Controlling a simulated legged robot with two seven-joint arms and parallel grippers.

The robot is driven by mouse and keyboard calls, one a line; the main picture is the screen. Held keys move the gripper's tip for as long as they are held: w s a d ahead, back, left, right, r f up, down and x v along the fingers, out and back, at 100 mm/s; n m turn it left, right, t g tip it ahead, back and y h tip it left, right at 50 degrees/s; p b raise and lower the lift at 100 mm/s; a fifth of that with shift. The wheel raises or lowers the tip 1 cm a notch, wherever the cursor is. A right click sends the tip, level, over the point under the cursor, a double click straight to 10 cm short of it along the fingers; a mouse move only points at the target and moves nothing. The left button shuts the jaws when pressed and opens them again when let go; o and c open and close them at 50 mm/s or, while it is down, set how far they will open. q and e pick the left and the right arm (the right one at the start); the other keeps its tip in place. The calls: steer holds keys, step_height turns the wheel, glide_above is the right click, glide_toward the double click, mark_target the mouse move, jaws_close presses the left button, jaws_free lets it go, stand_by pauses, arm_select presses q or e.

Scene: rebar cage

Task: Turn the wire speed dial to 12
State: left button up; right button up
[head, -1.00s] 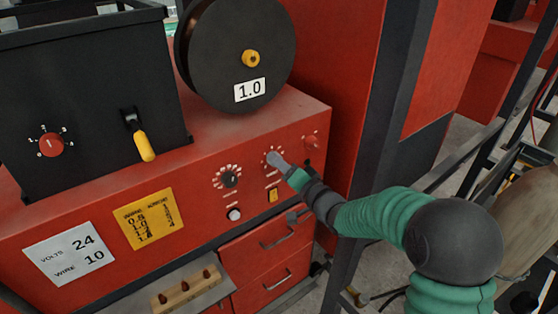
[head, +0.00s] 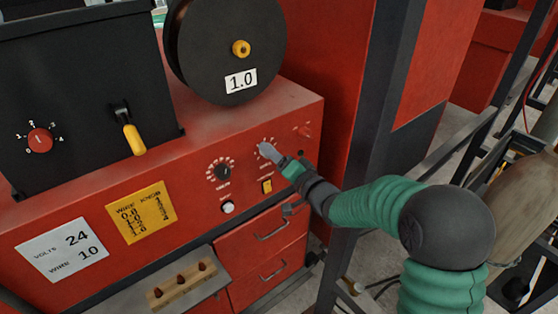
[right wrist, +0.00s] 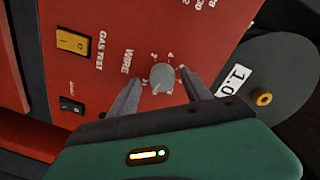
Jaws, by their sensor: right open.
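The wire dial (right wrist: 162,77) is a round grey knob on the red panel, with printed numbers around it and the word WIRE beside it. My right gripper (right wrist: 161,75) is open, with one finger on each side of the knob. I cannot tell whether the fingers touch it. A white card (head: 62,250) reads VOLTS 24, WIRE 10. My left gripper is not in view.
A black volts dial (head: 222,172) is left of the wire dial. A yellow gas test switch (right wrist: 77,42) and a small black switch (right wrist: 71,105) are close by. A black spool (head: 225,45) marked 1.0 stands on top. Red drawers (head: 265,245) are below.

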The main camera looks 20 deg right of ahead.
steer(key=b+v, duration=0.3)
steer(key=v, duration=1.3)
steer(key=shift+s+b, duration=0.35)
steer(key=shift+b, duration=0.05)
steer(key=shift+w+d+f, duration=0.1)
steer(key=shift+f, duration=0.05)
steer(key=shift+n+t+h, duration=0.4)
steer(key=shift+n, duration=0.1)
steer(key=p+x, duration=0.1)
steer(key=x, duration=0.4)
steer(key=a+p+x, duration=0.1)
steer(key=x, duration=0.5)
steer(key=p+x, duration=0.2)
steer(key=x, duration=0.3)
steer(key=shift+w+a+f, duration=0.15)
steer(key=shift+a+f, duration=0.05)
steer(key=shift+a, duration=0.05)
